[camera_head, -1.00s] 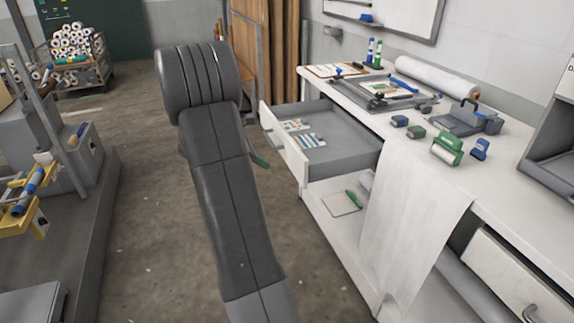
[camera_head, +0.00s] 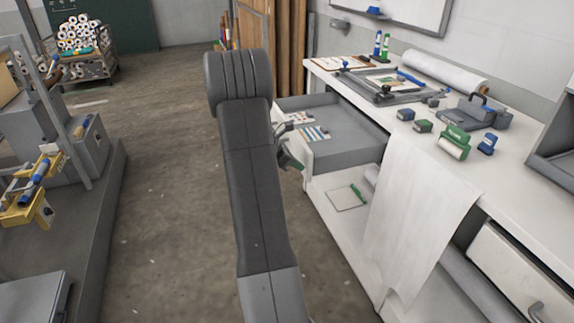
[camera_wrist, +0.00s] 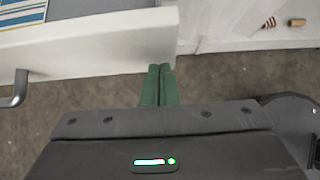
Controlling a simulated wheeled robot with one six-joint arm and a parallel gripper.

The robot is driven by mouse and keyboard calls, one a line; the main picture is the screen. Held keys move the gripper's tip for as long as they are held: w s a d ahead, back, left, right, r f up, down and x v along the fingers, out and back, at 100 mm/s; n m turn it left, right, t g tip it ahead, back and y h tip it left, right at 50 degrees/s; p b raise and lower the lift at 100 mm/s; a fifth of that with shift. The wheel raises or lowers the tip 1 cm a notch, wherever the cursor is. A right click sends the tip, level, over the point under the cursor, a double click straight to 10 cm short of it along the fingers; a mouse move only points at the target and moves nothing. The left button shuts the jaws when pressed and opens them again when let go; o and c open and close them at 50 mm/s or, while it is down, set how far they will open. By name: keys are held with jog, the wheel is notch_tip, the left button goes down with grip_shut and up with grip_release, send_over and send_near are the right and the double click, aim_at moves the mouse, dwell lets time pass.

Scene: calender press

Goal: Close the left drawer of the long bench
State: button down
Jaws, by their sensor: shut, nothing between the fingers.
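The long bench (camera_head: 510,205) is white and runs along the right wall. Its left drawer (camera_head: 347,137) stands pulled out, with cards inside. In the wrist view the drawer's white front (camera_wrist: 100,48) spans the upper left, with a grey bar handle (camera_wrist: 17,92) at the left edge. My gripper (camera_wrist: 158,68) has green fingers pressed together, empty, with tips at the right end of the drawer front. I cannot tell whether they touch it. In the head view my gripper (camera_head: 288,157) is beside the drawer front, and my arm hides part of that front.
A white sheet (camera_head: 415,215) hangs over the bench edge right of the drawer. A notepad (camera_head: 347,197) lies on the shelf below. Tools and a paper roll (camera_head: 445,72) lie on the bench top. A machine (camera_head: 60,150) stands at left; the floor between is clear.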

aim_at(373, 147)
jog(key=shift+d, duration=0.2)
jog(key=w+d+p, duration=0.2)
jog(key=w+d, duration=0.1)
jog(key=d, duration=0.6)
jog(key=w+d+p, duration=0.2)
jog(key=w+d, duration=0.1)
jog(key=d, duration=0.6)
jog(key=w+d+p, duration=0.2)
jog(key=w+d, duration=0.1)
jog(key=d, duration=0.6)
jog(key=shift+d, duration=0.2)
jog(key=shift+w+d+r, duration=0.1)
jog(key=shift+d+r, duration=0.05)
jog(key=shift+d, duration=0.05)
jog(key=shift+r, duration=0.1)
jog(key=shift+a, duration=0.25)
jog(key=a, duration=0.2)
jog(key=s, duration=0.1)
jog(key=shift+a+f, duration=0.25)
jog(key=shift+a, duration=0.15)
jog(key=v, duration=1)
jog(key=shift+s+a+b, duration=0.2)
jog(key=shift+a+b, duration=0.2)
jog(key=shift+a, duration=0.05)
